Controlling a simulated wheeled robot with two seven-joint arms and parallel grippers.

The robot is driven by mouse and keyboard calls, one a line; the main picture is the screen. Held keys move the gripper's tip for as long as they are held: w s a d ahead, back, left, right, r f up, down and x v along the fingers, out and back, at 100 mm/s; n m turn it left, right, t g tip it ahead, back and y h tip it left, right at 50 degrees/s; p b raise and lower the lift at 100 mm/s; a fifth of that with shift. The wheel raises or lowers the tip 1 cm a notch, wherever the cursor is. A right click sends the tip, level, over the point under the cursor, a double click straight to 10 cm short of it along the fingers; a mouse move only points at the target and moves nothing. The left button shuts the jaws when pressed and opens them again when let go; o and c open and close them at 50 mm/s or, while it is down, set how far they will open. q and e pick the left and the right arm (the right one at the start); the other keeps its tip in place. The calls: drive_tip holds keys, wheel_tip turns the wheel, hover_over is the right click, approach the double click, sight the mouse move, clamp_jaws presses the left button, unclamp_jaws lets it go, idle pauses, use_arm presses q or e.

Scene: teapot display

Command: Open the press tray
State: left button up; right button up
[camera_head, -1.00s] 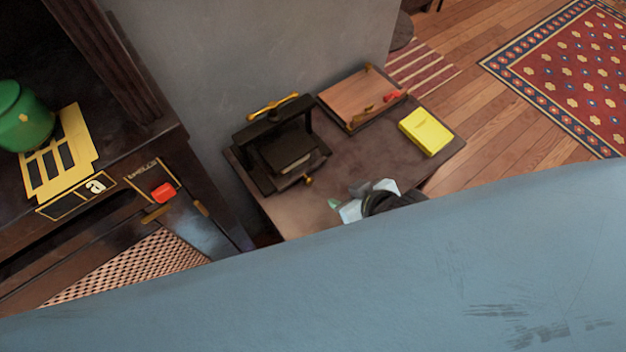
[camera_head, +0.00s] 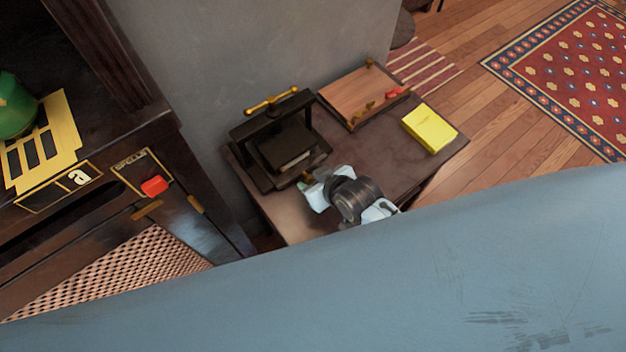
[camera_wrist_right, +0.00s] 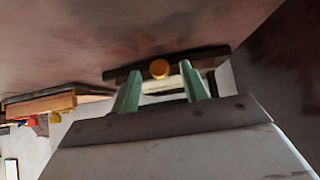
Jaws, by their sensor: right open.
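The press (camera_head: 272,118) is a dark frame with a gold handle bar on top, standing on the small brown table. Its dark tray (camera_head: 265,182) lies low at the base, with a pale block or stack above it. In the right wrist view the tray's front edge (camera_wrist_right: 118,76) shows with a round gold knob (camera_wrist_right: 159,69). My right gripper (camera_head: 306,183) is at the front of the press and hides the knob in the head view. Its green fingers (camera_wrist_right: 160,82) are open, one on each side of the knob in the wrist view. Contact cannot be told. My left gripper is not in view.
A wooden board (camera_head: 352,92) with gold fittings and a red piece lies behind right of the press. A yellow block (camera_head: 429,128) sits at the table's right. A dark cabinet (camera_head: 180,180) stands close on the left, and a grey wall (camera_head: 250,45) is behind.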

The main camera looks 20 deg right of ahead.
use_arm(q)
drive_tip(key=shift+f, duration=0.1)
use_arm(e)
drive_tip(key=shift+w+a+f, duration=0.1)
drive_tip(key=shift+w+f, duration=0.2)
drive_tip(key=shift+c, duration=0.2)
clamp_jaws()
drive_tip(key=shift+s, duration=0.1)
